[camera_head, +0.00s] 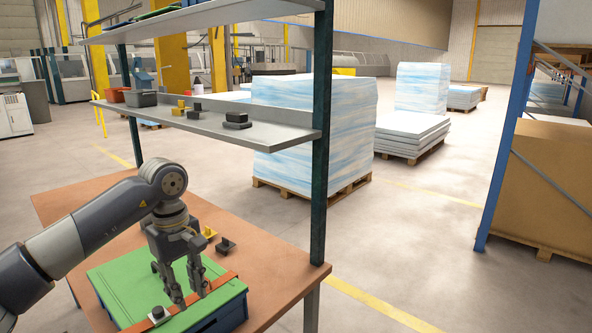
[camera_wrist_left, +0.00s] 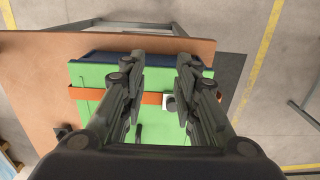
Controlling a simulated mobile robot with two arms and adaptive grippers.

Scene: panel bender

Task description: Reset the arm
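My left arm comes in from the left in the head view, and its left gripper (camera_head: 186,292) points down over a green-topped box (camera_head: 118,272) on the brown workbench (camera_head: 72,200). An orange strap (camera_head: 222,281) runs across the green top. In the left wrist view the open fingers (camera_wrist_left: 158,100) stand above the green top (camera_wrist_left: 100,76) and the orange strap (camera_wrist_left: 152,98). A small dark and white piece (camera_head: 157,314) sits on the strap, close to one finger. My right gripper is not in view.
A shelf (camera_head: 272,134) above the bench holds grey and red bins and small yellow and black parts. Its dark green post (camera_head: 320,150) stands right of the arm. A yellow part (camera_head: 209,233) and a black part (camera_head: 226,246) lie behind the gripper. Open floor lies to the right.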

